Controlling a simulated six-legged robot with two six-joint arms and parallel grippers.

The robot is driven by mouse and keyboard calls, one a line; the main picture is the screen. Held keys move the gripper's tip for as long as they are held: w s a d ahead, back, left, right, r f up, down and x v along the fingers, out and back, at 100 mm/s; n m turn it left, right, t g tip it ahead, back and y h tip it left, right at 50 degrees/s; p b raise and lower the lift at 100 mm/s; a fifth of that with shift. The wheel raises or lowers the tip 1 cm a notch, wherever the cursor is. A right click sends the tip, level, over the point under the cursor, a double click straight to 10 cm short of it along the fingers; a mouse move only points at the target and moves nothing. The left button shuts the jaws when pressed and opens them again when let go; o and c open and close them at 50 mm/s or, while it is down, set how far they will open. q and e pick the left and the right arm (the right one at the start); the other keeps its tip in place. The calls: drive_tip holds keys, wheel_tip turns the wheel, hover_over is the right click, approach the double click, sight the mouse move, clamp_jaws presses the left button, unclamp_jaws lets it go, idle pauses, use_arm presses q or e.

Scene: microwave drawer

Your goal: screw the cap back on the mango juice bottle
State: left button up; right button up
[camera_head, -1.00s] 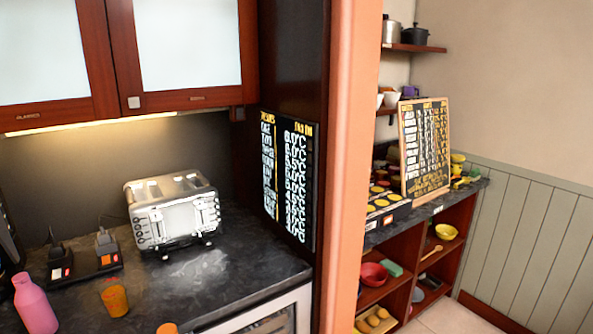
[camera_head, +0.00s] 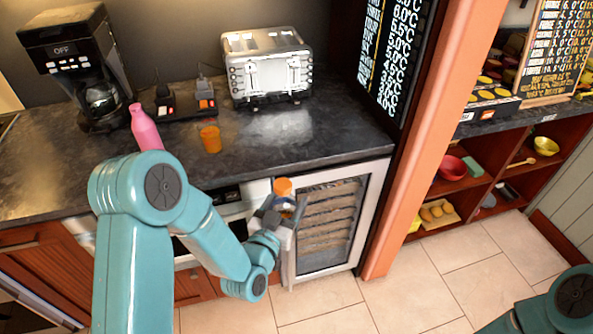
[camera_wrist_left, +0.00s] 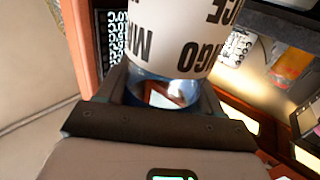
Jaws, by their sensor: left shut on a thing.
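My left gripper (camera_head: 284,210) is shut on the mango juice bottle in front of the counter, over the glass-doored cabinet. In the left wrist view, the bottle (camera_wrist_left: 185,38) has a white label with black letters reading parts of MANGO and JUICE, upside down in the picture. Its clear part sits between the fingers (camera_wrist_left: 165,95). In the head view, an orange round top (camera_head: 282,187) shows above the gripper; I cannot tell whether it is a cap or the bottle's contents. No separate cap can be made out. My right gripper is out of view.
On the dark counter (camera_head: 60,175) stand a coffee maker (camera_head: 85,65), a pink bottle (camera_head: 143,128), an orange cup (camera_head: 210,139) and a toaster (camera_head: 268,65). An orange pillar (camera_head: 430,130) rises to the right. The tiled floor (camera_head: 430,270) has free room.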

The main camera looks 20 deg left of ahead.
use_arm(q)
drive_tip(key=s+d+f+m+g+h, duration=0.2)
drive_tip(key=s+d+f+m+h, duration=0.1)
drive_tip(key=d+h, duration=0.2)
drive_tip(key=s+d+f+m+g+h, duration=0.2)
drive_tip(key=s+d+f+m+h, duration=0.1)
drive_tip(key=d, duration=0.5)
drive_tip(key=shift+s+d+f+m+h, duration=0.35)
drive_tip(key=shift+f+m+h, duration=0.3)
drive_tip(key=shift+h, duration=0.55)
drive_tip(key=shift+w, duration=0.1)
